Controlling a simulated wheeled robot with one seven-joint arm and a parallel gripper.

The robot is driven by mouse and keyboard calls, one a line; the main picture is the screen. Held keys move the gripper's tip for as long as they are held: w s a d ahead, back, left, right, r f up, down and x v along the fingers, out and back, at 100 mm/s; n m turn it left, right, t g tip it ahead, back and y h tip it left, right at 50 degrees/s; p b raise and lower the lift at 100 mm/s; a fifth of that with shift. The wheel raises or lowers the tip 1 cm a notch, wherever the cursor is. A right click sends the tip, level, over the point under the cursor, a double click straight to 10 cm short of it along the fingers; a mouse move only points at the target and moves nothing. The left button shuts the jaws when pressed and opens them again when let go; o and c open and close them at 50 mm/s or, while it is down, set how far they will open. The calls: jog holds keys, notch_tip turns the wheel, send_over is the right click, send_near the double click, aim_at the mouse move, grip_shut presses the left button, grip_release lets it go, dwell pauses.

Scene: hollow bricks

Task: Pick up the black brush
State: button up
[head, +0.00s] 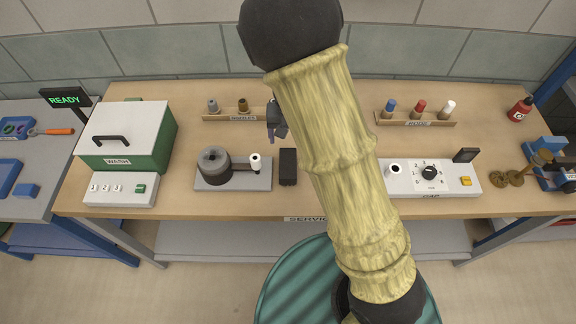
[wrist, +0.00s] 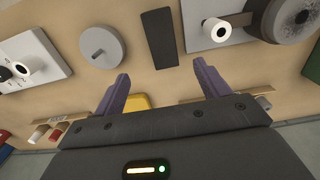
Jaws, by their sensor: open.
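A black oblong block (head: 288,167), the only thing I can take for the black brush, lies on the bench right of the grey round device. It also shows in the wrist view (wrist: 160,38), at the top middle; no bristles can be made out. My gripper (head: 273,132) is over the bench, behind the block in the head view. In the wrist view its two purple fingers (wrist: 161,70) are apart with nothing between them. The block lies just beyond the fingertips, lined up with the gap. The arm hides part of the bench in the head view.
The grey round device (head: 213,163) with a white-topped peg (head: 255,163) stands left of the block. A grey disc (wrist: 98,45) and a yellow thing (wrist: 137,101) lie nearby. The nozzle rack (head: 242,117), rod rack (head: 416,119), gap unit (head: 431,180) and wash box (head: 125,140) stand around.

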send_over(288, 163)
jog(key=f, duration=0.4)
jog(key=f+p, duration=0.1)
jog(key=f, duration=0.3)
jog(key=shift+w+d, duration=0.15)
jog(key=shift+d, duration=0.05)
jog(key=shift+f, duration=0.15)
jog(key=shift+f, duration=0.1)
jog(key=shift+a+f+p, duration=0.2)
jog(key=shift+f+p, duration=0.55)
jog(key=shift+f, duration=1.75)
jog(key=c, duration=1.2)
notch_tip(288, 163, up, 10)
jog(key=shift+r+b, duration=0.1)
jog(key=shift+b, duration=0.6)
